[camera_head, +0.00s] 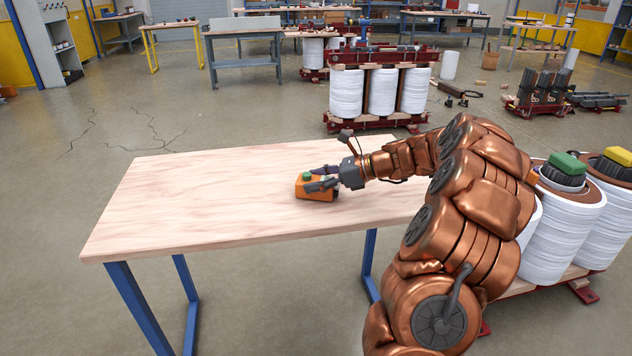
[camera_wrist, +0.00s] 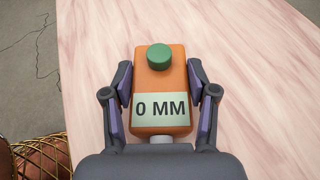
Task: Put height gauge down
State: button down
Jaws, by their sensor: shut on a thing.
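The height gauge (camera_head: 314,187) is an orange block with a green round knob, in the head view on the wooden table (camera_head: 190,190). My gripper (camera_head: 322,182) is shut on it from the right side. In the wrist view the height gauge (camera_wrist: 160,80) lies between both fingers, its green knob at the far end and a pale label reading "0 MM" facing the camera. My gripper (camera_wrist: 161,95) has a finger along each side of it. The gauge appears at or very near the tabletop; I cannot tell for sure whether it touches.
The rest of the tabletop is bare, with wide free room to the left. White coil cores (camera_head: 565,220) with green and yellow blocks on top stand right of the table. Another coil assembly (camera_head: 380,90) stands behind it. Workbenches (camera_head: 243,50) line the back.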

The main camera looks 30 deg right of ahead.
jog(key=shift+c, duration=1.6)
grip_release()
jog(key=shift+f, duration=0.15)
jog(key=shift+s+d+r, duration=0.2)
jog(key=shift+d+r, duration=0.05)
jog(key=shift+r, duration=0.1)
jog(key=p+v, duration=0.2)
jog(key=v, duration=0.9)
jog(key=shift+s, duration=0.15)
